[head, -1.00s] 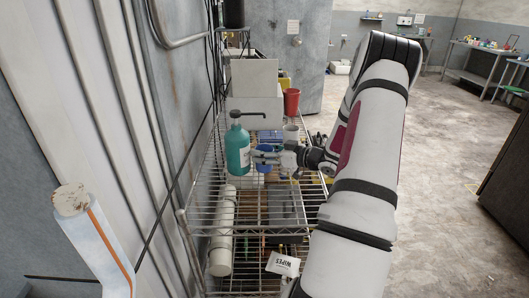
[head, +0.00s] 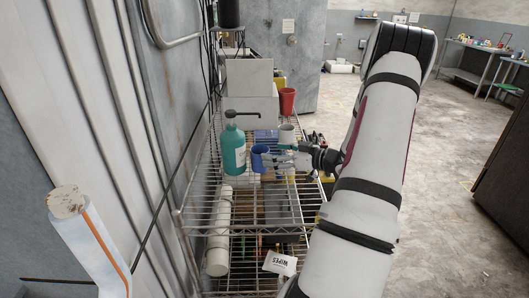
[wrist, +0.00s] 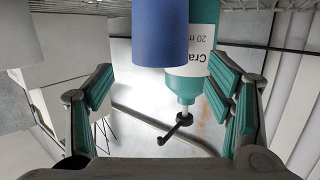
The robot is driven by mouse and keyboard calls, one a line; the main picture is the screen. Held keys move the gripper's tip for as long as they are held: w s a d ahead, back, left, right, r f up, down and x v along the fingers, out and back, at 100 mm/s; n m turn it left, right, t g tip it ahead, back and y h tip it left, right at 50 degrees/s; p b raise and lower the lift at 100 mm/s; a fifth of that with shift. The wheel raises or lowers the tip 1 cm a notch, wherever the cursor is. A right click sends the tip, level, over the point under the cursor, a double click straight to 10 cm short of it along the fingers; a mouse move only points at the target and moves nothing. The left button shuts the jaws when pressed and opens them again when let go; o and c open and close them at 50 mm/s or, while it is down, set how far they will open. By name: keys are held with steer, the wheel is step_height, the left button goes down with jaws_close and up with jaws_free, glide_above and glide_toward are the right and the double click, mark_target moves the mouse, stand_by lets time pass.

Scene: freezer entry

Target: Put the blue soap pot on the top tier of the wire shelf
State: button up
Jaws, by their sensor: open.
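The blue soap pot (head: 259,158) stands upright on the top tier of the wire shelf (head: 250,192), just right of the teal pump bottle (head: 234,150). In the wrist view, which looks upside down, the pot (wrist: 160,35) is at the top, in front of the bottle (wrist: 200,60); its base is cut off by the frame edge. My gripper (head: 281,160) is to the right of the pot at about its height. In the wrist view my gripper (wrist: 160,95) has its teal-padded fingers spread wide, with nothing held between them.
A light grey cup (head: 287,134), a red cup (head: 287,101) and a white box (head: 250,105) stand farther back on the shelf. A white roll (head: 219,235) and a wipes packet (head: 280,263) lie lower down. The wall is close on the left; open floor lies right.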

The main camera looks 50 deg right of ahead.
steer(key=v, duration=0.5)
steer(key=shift+s, duration=0.3)
steer(key=w+a+r+g+h, duration=0.3)
steer(key=w+r+h, duration=0.2)
steer(key=w+r, duration=0.55)
steer(key=a+r+m+g+h, duration=0.1)
steer(key=a+r+g+h, duration=0.2)
steer(key=a+r, duration=0.7)
steer(key=s+a+g+y, duration=0.1)
steer(key=s+a+y, duration=0.1)
steer(key=s+a, duration=0.5)
steer(key=s+a+f+g+y, duration=0.1)
steer(key=s+a+g+y, duration=0.1)
steer(key=s+a, duration=0.5)
steer(key=s+a+f+g+y, duration=0.1)
steer(key=s+a, duration=0.5)
steer(key=a, duration=0.9)
steer(key=shift+s+a+y, duration=0.3)
steer(key=shift+s+y, duration=0.1)
steer(key=shift+y, duration=0.1)
steer(key=shift+f, duration=0.15)
